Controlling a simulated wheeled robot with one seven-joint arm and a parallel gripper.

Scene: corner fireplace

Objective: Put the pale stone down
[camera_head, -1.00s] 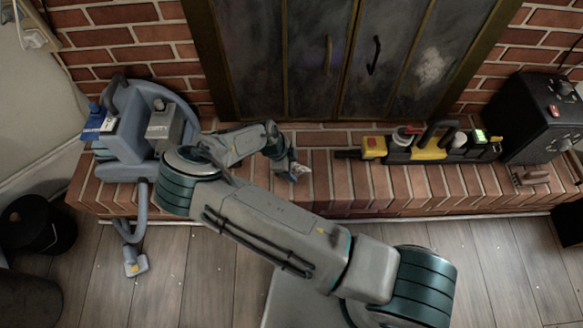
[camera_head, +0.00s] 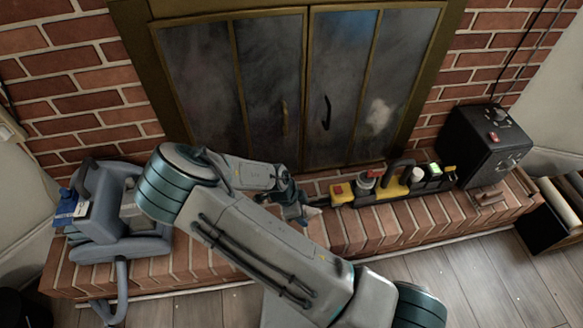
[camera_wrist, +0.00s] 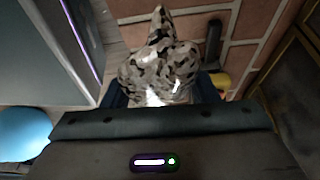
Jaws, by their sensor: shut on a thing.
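The pale stone (camera_wrist: 160,68) is mottled pale grey with dark patches and has a pointed top in the wrist view. It fills the space between the dark blue fingers of my gripper (camera_wrist: 165,92), which is shut on it. In the head view my gripper (camera_head: 294,205) is over the brick hearth (camera_head: 390,232), just left of a yellow and black tool holder (camera_head: 345,197). The stone is mostly hidden there by my gripper. I cannot tell whether it touches the bricks.
A blue-grey vacuum-like machine (camera_head: 105,215) stands on the hearth at left. A black box with knobs (camera_head: 485,145) and a small brown item (camera_head: 488,195) are at right. Fireplace doors (camera_head: 290,90) stand behind. Bare brick lies in front of the tool holder.

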